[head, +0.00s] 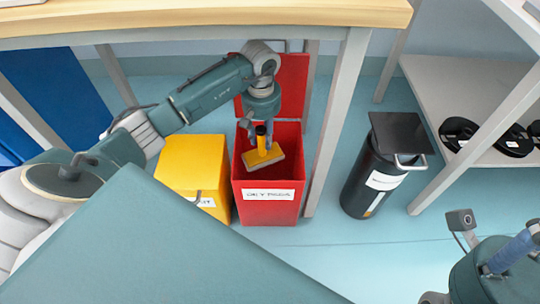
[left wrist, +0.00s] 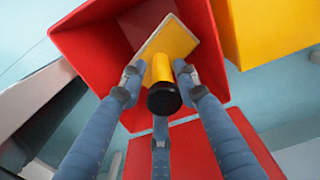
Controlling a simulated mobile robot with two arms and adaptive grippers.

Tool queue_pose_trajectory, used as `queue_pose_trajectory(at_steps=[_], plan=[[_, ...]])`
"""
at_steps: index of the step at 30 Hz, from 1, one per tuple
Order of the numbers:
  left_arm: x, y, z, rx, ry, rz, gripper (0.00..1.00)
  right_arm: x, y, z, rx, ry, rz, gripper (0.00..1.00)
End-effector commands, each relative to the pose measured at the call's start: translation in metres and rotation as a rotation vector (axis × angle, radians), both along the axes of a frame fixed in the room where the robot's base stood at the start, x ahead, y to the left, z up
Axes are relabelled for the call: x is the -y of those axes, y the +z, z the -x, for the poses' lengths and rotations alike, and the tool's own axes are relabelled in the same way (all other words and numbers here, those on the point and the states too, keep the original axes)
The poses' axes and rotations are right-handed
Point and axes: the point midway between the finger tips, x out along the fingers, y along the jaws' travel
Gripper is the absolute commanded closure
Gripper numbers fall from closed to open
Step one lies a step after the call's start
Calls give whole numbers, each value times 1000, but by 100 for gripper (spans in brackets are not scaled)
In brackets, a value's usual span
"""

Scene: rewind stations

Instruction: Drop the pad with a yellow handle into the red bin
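The pad with a yellow handle (head: 264,158) is a tan rectangular block with a yellow top and a black-tipped handle. It is within the mouth of the red bin (head: 268,210), tilted, and also shows in the left wrist view (left wrist: 180,40). My left gripper (head: 262,135) reaches down into the bin opening. Its fingers (left wrist: 157,80) are around the yellow handle and appear closed on it. The red bin's lid stands open at the back. My right gripper (head: 490,262) is partly in view at the bottom right, away from the bin; its opening is unclear.
A yellow bin (head: 195,165) stands close left of the red bin. A black canister (head: 375,175) with a label stands right of the table leg. A wooden-edged table (head: 200,20) overhangs behind. A shelf (head: 460,85) with black reels is at right. Floor between canister and red bin is clear except the leg.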

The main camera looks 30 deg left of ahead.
Motion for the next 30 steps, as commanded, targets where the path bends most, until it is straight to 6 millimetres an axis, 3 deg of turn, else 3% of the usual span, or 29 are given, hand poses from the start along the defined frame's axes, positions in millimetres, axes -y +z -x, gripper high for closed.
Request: queue_pose_trajectory(at_steps=[11,22,30], plan=[[0,4,0,1,0,-1,57,0,0,0,0,-1,-1,60],[0,60,-1,3,-1,-1,57,0,0,0,-1,-1,1,60],[0,75,0,0,0,0,57,0,0,0,-1,0,0,60]])
